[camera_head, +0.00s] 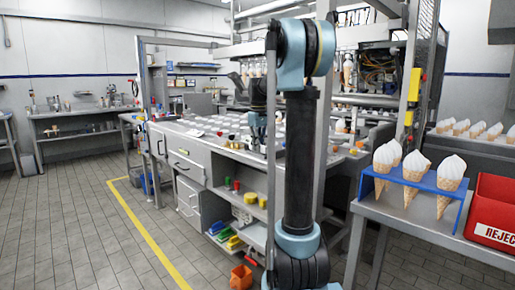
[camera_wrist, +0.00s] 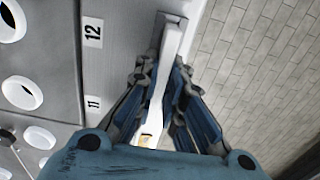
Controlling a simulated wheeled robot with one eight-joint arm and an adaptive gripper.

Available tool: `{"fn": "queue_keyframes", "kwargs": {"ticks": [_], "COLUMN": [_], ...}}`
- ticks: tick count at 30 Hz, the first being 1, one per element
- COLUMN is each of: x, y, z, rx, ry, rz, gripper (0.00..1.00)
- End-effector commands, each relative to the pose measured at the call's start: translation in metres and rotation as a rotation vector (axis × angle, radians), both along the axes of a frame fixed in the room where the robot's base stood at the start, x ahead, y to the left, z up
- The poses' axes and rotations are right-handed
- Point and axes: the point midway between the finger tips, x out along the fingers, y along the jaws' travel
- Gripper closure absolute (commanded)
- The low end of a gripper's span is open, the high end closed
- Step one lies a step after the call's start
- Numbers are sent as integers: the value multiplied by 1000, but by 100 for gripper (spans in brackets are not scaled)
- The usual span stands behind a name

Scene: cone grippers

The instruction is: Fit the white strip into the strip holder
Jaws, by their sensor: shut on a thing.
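My gripper (camera_wrist: 161,78) is shut on the white strip (camera_wrist: 170,45) in the wrist view. The strip is long and narrow, and its far end reaches past the fingertips toward the edge of the numbered surface. A grey bracket-like part (camera_wrist: 182,19) at that far end looks like the strip holder. I cannot tell whether the strip sits in it or only lies in front of it. In the head view my gripper (camera_head: 258,130) is at the counter, partly hidden by my arm, and the strip cannot be made out.
The counter panel (camera_wrist: 40,60) has round holes and labels 12 (camera_wrist: 92,32) and 11 (camera_wrist: 94,103). Tiled floor (camera_wrist: 255,60) lies right of the edge. A blue cone rack (camera_head: 425,180) and red reject bin (camera_head: 492,212) stand on the right table.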

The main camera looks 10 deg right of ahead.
Motion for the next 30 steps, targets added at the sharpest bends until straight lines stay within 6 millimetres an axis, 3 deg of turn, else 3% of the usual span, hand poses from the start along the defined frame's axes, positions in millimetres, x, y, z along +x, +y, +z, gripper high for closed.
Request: {"fn": "queue_keyframes", "kwargs": {"ticks": [30], "x": [0], "y": [0], "z": [-9], "rx": [0], "ry": [0], "rz": [0], "gripper": [100]}}
